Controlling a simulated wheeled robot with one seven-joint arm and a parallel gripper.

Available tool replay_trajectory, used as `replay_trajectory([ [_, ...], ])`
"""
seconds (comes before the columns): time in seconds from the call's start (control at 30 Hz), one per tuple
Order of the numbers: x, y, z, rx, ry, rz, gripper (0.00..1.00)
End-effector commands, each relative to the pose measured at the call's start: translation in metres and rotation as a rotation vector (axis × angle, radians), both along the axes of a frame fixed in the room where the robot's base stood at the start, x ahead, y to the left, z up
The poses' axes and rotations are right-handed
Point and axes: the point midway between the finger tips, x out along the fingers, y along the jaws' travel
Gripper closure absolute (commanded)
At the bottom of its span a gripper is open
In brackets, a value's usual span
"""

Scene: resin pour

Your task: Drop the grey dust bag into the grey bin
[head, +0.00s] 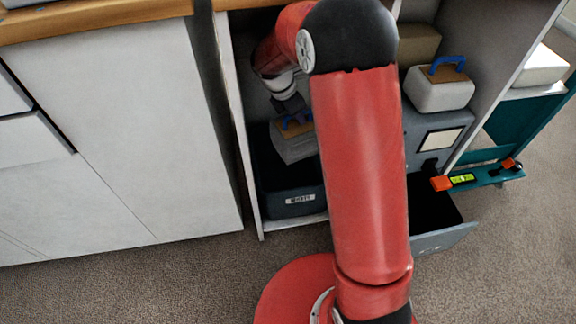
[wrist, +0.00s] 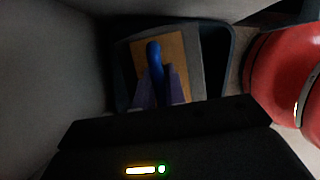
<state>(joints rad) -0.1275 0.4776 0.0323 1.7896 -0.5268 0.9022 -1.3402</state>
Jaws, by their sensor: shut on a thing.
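The grey dust bag (head: 296,151) has a tan top and a blue handle, which shows in the wrist view (wrist: 153,52). My gripper (wrist: 158,90) is shut on the handle. In the head view my gripper (head: 292,107) is partly hidden by my arm. The bag hangs over the opening of the dark grey bin (head: 267,188), which has a white label on its front. In the wrist view the bin's rim (wrist: 229,48) surrounds the bag's outline. I cannot tell whether the bag's bottom is below the rim.
The bin stands in a narrow bay beside a white cabinet (head: 140,130). A lighter box with a blue handle (head: 440,92) sits on a grey unit to the right. An open drawer (head: 442,238) and an orange-ended level (head: 490,174) jut out below. My arm hides the middle.

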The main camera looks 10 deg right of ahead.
Motion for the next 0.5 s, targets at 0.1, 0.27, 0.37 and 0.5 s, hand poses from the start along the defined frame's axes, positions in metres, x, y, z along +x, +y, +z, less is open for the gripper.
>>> replay_trajectory([
  [0.1, 0.000, 0.000, -0.006, 0.000, -0.001, 0.000, 1.00],
  [0.27, 0.000, 0.000, -0.021, 0.000, -0.001, 0.000, 1.00],
  [0.37, 0.000, 0.000, -0.034, 0.000, -0.001, 0.000, 1.00],
  [0.5, 0.000, 0.000, -0.050, 0.000, -0.001, 0.000, 1.00],
])
